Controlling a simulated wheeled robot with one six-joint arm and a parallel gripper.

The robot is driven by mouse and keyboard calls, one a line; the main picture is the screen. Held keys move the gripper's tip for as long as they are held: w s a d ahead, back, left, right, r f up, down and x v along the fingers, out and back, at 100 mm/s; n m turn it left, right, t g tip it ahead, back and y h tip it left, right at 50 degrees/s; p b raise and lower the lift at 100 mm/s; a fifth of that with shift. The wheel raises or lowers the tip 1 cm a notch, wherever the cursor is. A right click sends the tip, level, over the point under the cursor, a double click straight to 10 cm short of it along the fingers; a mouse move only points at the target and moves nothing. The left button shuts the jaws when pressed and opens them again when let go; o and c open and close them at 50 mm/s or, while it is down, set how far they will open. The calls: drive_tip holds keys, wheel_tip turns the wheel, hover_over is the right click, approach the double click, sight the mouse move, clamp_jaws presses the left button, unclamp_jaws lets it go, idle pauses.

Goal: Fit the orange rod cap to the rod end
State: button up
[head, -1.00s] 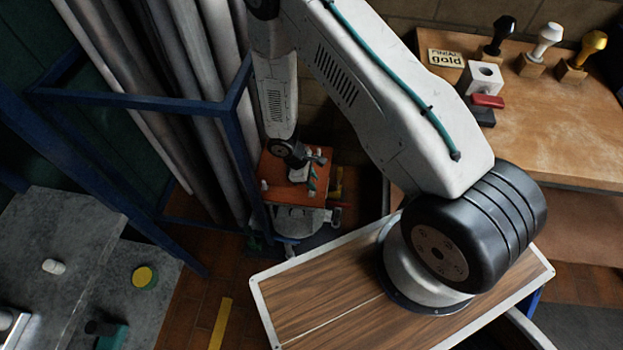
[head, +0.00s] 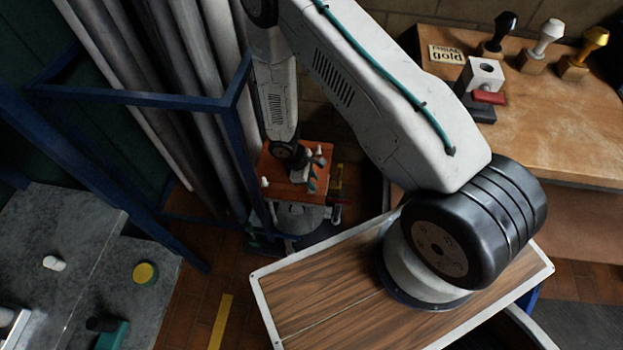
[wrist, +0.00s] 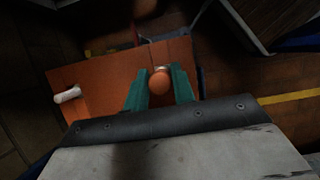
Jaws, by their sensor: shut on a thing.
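The orange rod cap (wrist: 160,84) is round and sits between the green fingers of my gripper (wrist: 160,90) in the wrist view. The fingers are shut on it. A small pale ring or end shows just beyond the cap; I cannot tell whether it is the rod end or whether they touch. Below is an orange plate (wrist: 105,85) with a white peg (wrist: 67,95) standing at its left. In the head view my gripper (head: 310,182) is over the same orange plate (head: 275,168), and the cap cannot be made out there.
A blue rack (head: 235,95) with tall grey pipes stands close left of my arm. A wooden bench (head: 550,120) with several stamps is at right. A grey bench (head: 60,235) at left bears a yellow-topped round item (head: 145,274).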

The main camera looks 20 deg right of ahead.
drive_tip(key=shift+f, duration=0.65)
drive_tip(key=o, duration=1)
drive_tip(key=shift+o, duration=0.2)
drive_tip(key=shift+r, duration=0.15)
drive_tip(key=v, duration=0.7)
drive_tip(key=shift+r, duration=0.3)
drive_tip(key=shift+w+a, duration=0.1)
